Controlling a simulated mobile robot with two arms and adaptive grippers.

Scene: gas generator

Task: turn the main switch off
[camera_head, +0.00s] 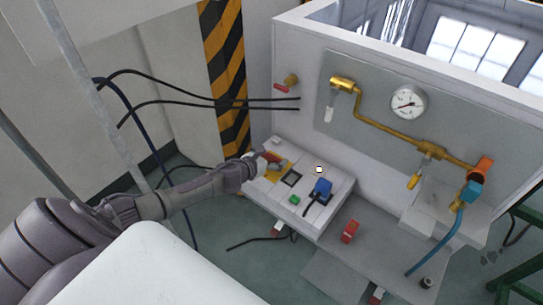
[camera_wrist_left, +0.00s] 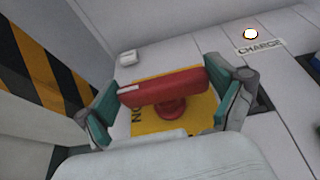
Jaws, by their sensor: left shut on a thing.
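The main switch is a red bar handle (camera_wrist_left: 160,87) on a yellow plate (camera_wrist_left: 201,118) with partly hidden lettering. In the head view the red handle (camera_head: 271,157) sits at the left end of the light control box, above the yellow plate (camera_head: 280,173). My left gripper (camera_head: 263,161) reaches it from the left. In the wrist view my left gripper (camera_wrist_left: 163,102) has its teal-padded fingers at the two ends of the handle, shut on it. The handle lies nearly crosswise in this view, slightly tilted. My right gripper is in neither view.
The control box also carries a black square (camera_head: 291,178), a green button (camera_head: 295,199), a blue plug (camera_head: 323,187) and a white light (camera_head: 319,169). Brass piping with a gauge (camera_head: 408,102) is on the panel behind. Black cables (camera_head: 190,102) hang at the left.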

